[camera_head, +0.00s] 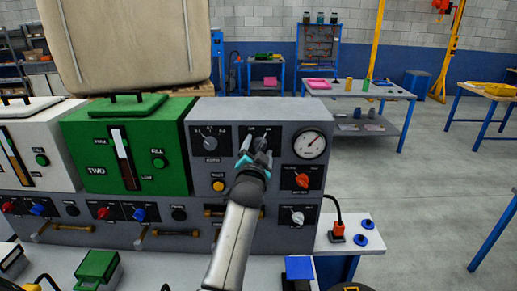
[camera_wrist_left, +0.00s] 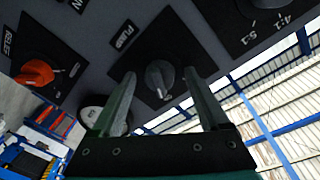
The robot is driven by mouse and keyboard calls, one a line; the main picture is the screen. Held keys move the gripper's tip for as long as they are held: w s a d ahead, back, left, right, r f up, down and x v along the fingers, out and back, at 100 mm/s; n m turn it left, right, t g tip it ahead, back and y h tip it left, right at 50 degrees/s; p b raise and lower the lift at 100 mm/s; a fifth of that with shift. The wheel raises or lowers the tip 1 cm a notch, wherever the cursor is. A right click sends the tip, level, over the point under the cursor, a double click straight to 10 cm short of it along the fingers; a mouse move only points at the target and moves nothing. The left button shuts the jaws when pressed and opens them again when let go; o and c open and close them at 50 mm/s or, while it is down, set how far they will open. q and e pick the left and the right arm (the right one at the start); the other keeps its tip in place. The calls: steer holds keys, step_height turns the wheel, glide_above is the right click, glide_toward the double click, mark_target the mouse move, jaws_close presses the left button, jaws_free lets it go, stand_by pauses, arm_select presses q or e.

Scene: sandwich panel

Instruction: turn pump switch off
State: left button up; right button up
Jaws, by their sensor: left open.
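The pump switch is a dark knob (camera_wrist_left: 158,76) on a black square plate, under a "PUMP" label (camera_wrist_left: 123,37) in the wrist view. In the head view its plate (camera_head: 262,131) is on the upper middle of the grey control panel (camera_head: 240,110), and my gripper covers part of it. My left gripper (camera_head: 256,158) reaches up to the panel in front of this switch. In the wrist view its two fingers are apart, one on each side of the knob. I cannot tell whether they touch it. My right gripper is not in view.
A round gauge (camera_head: 310,145) and an orange-red knob (camera_head: 302,181) are right of the switch. A ratio knob (camera_head: 210,140) and a yellow button (camera_head: 218,186) are to its left. A green tank (camera_head: 75,130) stands left of the panel. Open floor lies to the right.

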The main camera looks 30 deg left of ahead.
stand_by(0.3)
arm_select(q)
jaws_close()
stand_by(0.5)
